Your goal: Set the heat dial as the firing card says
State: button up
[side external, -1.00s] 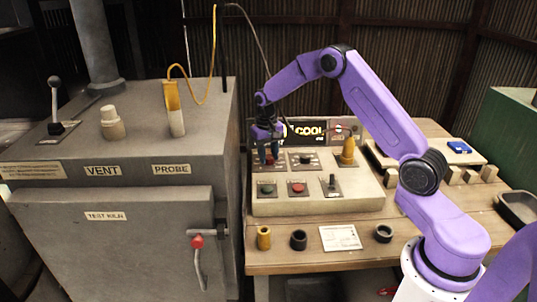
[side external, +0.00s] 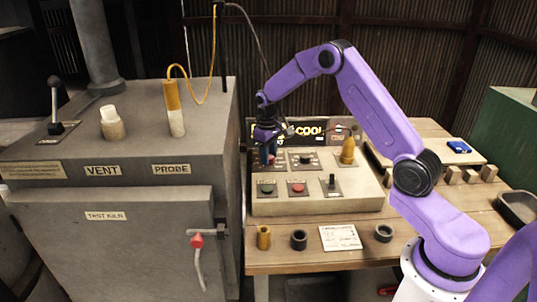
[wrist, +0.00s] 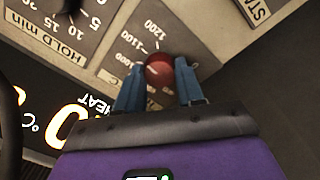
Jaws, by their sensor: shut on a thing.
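The heat dial (wrist: 160,70) is a round red knob on the grey control panel (side external: 340,203). Printed numbers stand around it in the wrist view, 1200 and 1100 among them; its exact pointer setting is hard to tell. My gripper (wrist: 160,84) has its two blue fingers shut on the dial, one on either side.
The panel also holds a green button (side external: 267,189), a red button (side external: 297,188), a small lever (side external: 332,183) and a yellow-brown peg (side external: 348,150). A lit display (side external: 308,131) stands behind. The grey test kiln (side external: 120,200) is at left. Small cylinders stand in front.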

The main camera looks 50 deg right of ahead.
jog(key=o, duration=1)
jog(key=shift+o, duration=0.2)
jog(key=shift+r, duration=0.1)
notch_tip(320, 180, up, 17)
jog(key=shift+a+r, duration=0.15)
jog(key=shift+a, duration=0.3)
